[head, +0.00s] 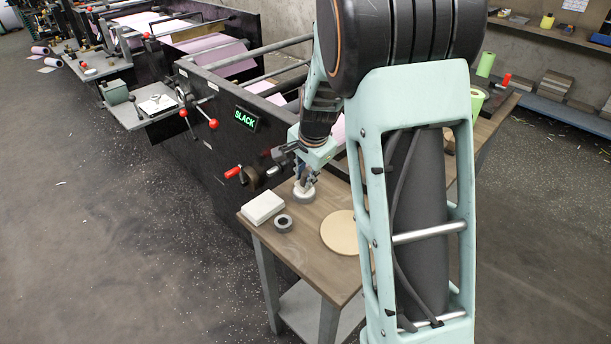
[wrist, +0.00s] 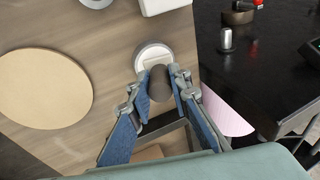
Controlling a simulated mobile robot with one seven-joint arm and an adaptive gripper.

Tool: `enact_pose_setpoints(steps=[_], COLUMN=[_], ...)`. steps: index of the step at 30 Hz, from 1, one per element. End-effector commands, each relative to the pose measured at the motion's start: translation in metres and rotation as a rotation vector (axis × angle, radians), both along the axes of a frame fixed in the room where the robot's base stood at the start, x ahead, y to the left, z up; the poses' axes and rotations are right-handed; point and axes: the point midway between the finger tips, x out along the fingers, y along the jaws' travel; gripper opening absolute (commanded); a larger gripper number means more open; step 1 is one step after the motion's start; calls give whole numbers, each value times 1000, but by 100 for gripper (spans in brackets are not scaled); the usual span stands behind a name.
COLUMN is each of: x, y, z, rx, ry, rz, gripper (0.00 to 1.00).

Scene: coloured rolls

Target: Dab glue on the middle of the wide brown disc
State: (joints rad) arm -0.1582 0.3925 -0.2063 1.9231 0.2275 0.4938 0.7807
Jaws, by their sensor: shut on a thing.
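The wide round disc (head: 340,232) lies flat on the wooden table and looks pale tan. In the wrist view the disc (wrist: 45,88) is whole and bare, on the left. My gripper (head: 304,182) points down over a low round white pot (head: 303,195) at the back of the table. In the wrist view my gripper (wrist: 158,92) is shut on a dark grey-brown handle (wrist: 158,80). The handle stands over the white pot (wrist: 152,58), which has a grey rim. Its lower end is hidden, so I cannot tell whether it touches the pot's inside.
A white block (head: 263,207) and a grey ring-shaped roll (head: 283,223) lie on the table left of the disc. The table between pot and disc is clear.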

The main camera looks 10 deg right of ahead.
Motion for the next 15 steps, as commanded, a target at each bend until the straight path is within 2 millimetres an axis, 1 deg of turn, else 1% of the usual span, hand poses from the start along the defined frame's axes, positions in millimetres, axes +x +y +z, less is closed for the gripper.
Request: enact_pose_setpoints(steps=[15], x=[0], y=[0], z=[-7], rx=[0], ry=[0], rz=[0], gripper=[0])
